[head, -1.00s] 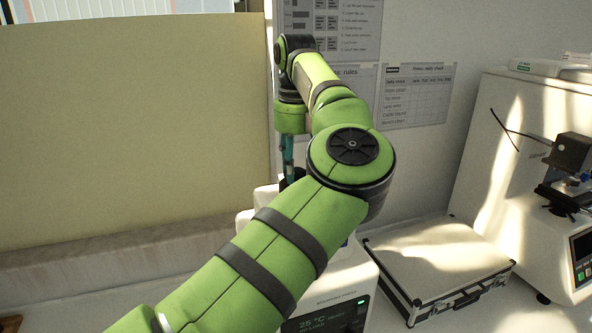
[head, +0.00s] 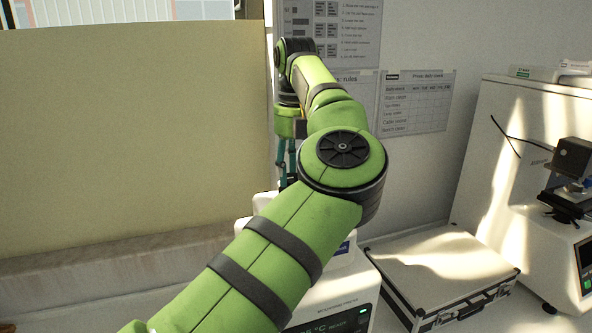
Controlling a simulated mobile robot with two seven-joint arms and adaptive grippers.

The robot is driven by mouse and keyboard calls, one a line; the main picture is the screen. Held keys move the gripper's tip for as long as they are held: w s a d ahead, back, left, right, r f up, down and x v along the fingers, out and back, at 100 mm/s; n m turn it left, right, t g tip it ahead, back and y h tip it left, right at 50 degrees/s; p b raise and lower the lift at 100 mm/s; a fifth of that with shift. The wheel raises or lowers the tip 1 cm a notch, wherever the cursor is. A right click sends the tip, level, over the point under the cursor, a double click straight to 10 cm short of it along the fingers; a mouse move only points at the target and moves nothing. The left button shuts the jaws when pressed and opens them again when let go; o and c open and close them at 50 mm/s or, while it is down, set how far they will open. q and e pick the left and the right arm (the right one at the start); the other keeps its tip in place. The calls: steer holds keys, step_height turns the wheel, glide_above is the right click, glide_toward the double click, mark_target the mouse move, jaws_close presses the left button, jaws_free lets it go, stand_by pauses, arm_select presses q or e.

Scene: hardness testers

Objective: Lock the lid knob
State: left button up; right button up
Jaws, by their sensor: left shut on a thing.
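My left arm reaches across the head view and hides most of the white machine with a display (head: 352,278) below it. My left gripper (head: 287,178) points down above the back of this machine, with its teal fingers partly hidden by my own arm. It is shut on the lid knob, of which only a small dark part shows at the fingertips. The knob's turn angle and the lid's seating are hidden. My right gripper is out of view.
A silver case (head: 440,262) lies on the bench right of the machine. A white tester (head: 535,165) stands at the far right. A beige panel (head: 130,130) fills the back left. Printed sheets (head: 415,103) hang on the wall.

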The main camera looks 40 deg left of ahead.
arm_select(q)
steer(key=shift+f, duration=0.2)
steer(key=o, duration=1.1)
steer(key=shift+o, duration=0.2)
steer(key=shift+r, duration=0.1)
steer(key=shift+r, duration=3.8)
steer(key=shift+d+f, duration=0.1)
